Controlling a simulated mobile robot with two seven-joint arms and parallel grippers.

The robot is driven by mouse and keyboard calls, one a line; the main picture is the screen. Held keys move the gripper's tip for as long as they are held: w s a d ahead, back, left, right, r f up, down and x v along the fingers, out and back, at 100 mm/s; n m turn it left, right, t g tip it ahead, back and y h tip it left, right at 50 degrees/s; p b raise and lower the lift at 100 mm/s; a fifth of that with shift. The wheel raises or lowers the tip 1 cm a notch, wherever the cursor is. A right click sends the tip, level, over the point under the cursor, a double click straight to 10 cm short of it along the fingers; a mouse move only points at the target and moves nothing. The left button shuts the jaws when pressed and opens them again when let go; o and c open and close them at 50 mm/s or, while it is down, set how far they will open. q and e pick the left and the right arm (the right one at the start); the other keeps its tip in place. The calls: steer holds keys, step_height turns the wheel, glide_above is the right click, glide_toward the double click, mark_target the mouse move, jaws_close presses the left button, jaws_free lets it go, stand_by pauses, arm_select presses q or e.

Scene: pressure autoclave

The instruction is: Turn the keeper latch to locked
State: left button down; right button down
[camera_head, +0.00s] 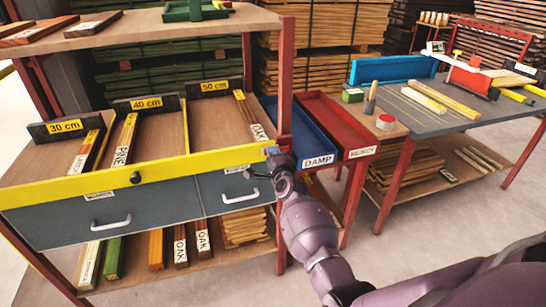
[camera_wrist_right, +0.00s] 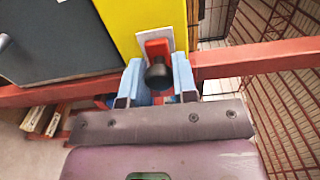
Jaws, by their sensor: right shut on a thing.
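The keeper latch is a small red piece (camera_wrist_right: 158,48) with a black round knob (camera_wrist_right: 159,76), on a pale plate at the end of a yellow bar (camera_wrist_right: 150,14). In the head view the yellow bar (camera_head: 200,164) runs along the shelf front, and my gripper hides the latch at its right end. My right gripper (camera_head: 271,151) is at that end. In the right wrist view its two blue fingers (camera_wrist_right: 157,80) stand on either side of the knob, shut on the latch. My left gripper is out of view.
Grey drawers (camera_head: 110,213) lie below the bar, and labelled length bays with boards lie behind it. A blue DAMP bin (camera_head: 313,143) and a red REJECT bin (camera_head: 340,125) stand just right of my gripper. A red post (camera_head: 286,70) rises close behind it.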

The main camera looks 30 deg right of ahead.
steer(key=c, duration=0.9)
jaws_free()
steer(key=shift+s, duration=0.1)
steer(key=p+v, duration=0.1)
steer(key=v, duration=0.9)
steer(key=shift+s+a+p, duration=0.2)
steer(key=shift+s+p, duration=0.1)
steer(key=shift+p, duration=0.1)
